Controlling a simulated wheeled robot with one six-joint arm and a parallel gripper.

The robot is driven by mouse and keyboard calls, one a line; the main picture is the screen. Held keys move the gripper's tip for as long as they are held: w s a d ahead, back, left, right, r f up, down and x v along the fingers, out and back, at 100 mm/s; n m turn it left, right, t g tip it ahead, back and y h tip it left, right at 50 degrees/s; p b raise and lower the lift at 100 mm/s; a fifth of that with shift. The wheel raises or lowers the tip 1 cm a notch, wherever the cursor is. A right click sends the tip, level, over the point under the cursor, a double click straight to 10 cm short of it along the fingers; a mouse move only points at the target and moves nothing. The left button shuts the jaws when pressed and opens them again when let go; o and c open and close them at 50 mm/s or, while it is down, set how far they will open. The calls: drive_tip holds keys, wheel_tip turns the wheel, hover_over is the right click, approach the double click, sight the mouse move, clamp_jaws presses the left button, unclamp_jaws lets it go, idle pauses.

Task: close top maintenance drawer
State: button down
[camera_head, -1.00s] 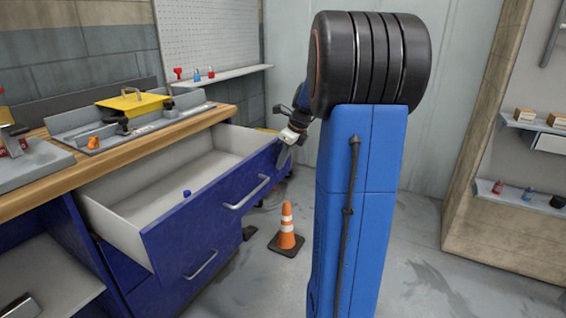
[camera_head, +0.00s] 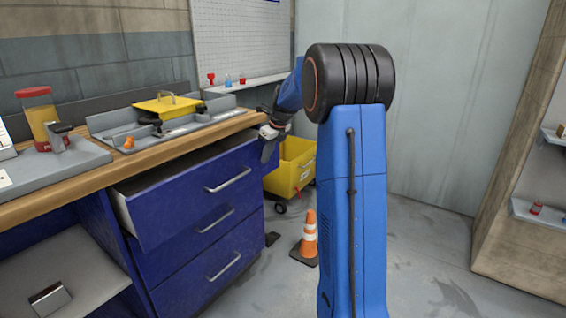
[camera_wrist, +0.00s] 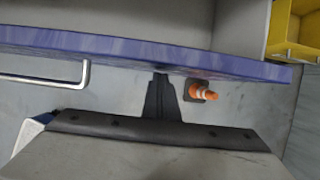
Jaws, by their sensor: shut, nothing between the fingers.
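The top maintenance drawer (camera_head: 185,195) is a blue drawer with a bar handle (camera_head: 228,180). It stands partly open, with a narrow strip of its inside showing behind the front. My gripper (camera_head: 268,153) is shut and empty at the right end of the drawer front, near its top edge. In the wrist view the shut fingertips (camera_wrist: 160,82) reach the blue drawer front (camera_wrist: 120,47), to the right of its handle (camera_wrist: 45,79). They look to be against it, but exact contact cannot be told. The drawer's contents are hidden in the head view.
More blue drawers (camera_head: 215,265) sit below. A yellow wheeled bin (camera_head: 290,168) and an orange cone (camera_head: 309,240) stand to the right. Floor beyond the cone is clear.

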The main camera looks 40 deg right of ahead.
drive_tip(key=w+a, duration=0.1)
drive_tip(key=w, duration=0.2)
drive_tip(key=w+a, duration=0.1)
drive_tip(key=w, duration=0.2)
drive_tip(key=w+a, duration=0.1)
drive_tip(key=w, duration=0.3)
drive_tip(key=shift+a, duration=0.3)
drive_tip(key=shift+w+r, duration=0.15)
drive_tip(key=shift+w, duration=0.1)
drive_tip(key=shift+a+r, duration=0.1)
